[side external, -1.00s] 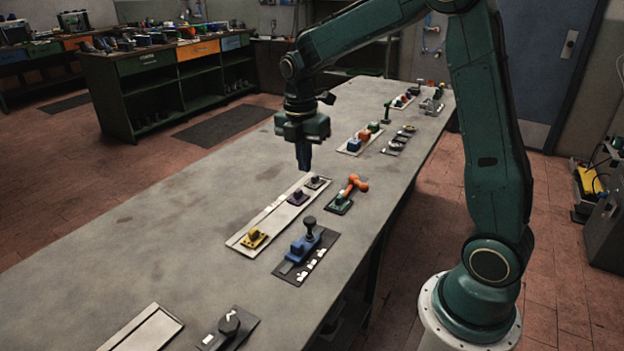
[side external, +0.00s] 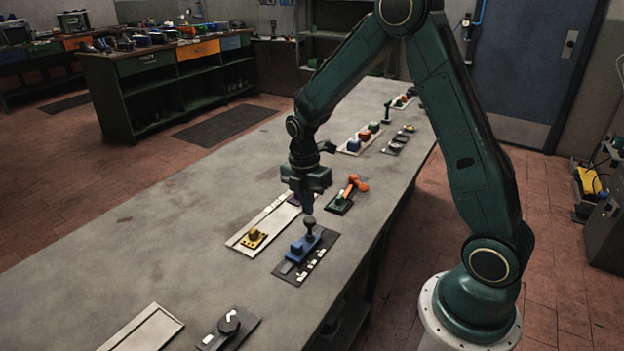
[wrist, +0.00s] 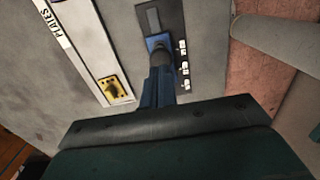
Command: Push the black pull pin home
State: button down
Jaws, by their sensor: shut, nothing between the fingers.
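The black pin (side external: 310,228) with a round knob stands upright from a blue block (side external: 298,248) on a dark base plate. A length of its stem shows below the knob. In the wrist view the black pin (wrist: 161,56) shows just beyond my fingertips, partly hidden by them, with part of the blue block (wrist: 152,41) behind. My gripper (side external: 307,209) is shut and empty, pointing down. Its tips appear just above or behind the knob in the side view; whether they touch it I cannot tell. The wrist view shows my shut fingers (wrist: 158,75) too.
A pale strip (side external: 238,240) with a yellow part (side external: 254,237) lies left of the blue block. An orange-handled part (side external: 353,187) is behind it to the right. A black dial (side external: 229,322) is at the front. The bench between the dial and the blue block is bare.

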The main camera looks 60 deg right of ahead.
aim_at(308, 220)
jog(key=shift+f, duration=0.9)
jog(key=shift+s+f, duration=0.1)
jog(key=shift+f, duration=1.5)
notch_tip(308, 220, up, 14)
jog(key=shift+w+a+r, duration=0.2)
jog(key=shift+w+r, duration=0.05)
jog(key=shift+w, duration=0.1)
